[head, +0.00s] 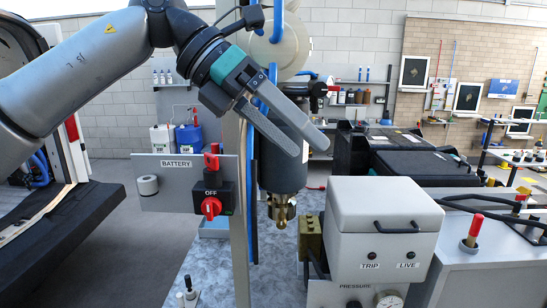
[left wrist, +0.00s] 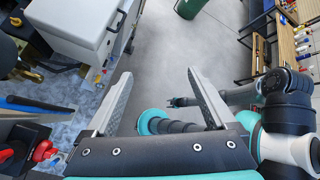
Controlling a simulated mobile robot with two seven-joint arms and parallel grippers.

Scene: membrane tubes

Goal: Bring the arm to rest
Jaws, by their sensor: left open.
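My left arm comes in from the upper left in the head view. Its gripper (head: 311,147) hangs in front of the dark cylinder (head: 283,172) and points down to the right. Its two fingers are apart with nothing between them. In the left wrist view the same gripper (left wrist: 160,76) is open, with grey floor between the fingers. My right gripper is not in the head view. In the left wrist view an arm of mine reaches in from the right, and its dark end is too small to read.
A battery panel (head: 160,197) with a red OFF switch (head: 211,207) stands below my left arm. A white box (head: 384,212) marked TRIP and LIVE stands at the right. A metal post (head: 239,215) rises close to the gripper. Black cases (head: 420,163) lie behind.

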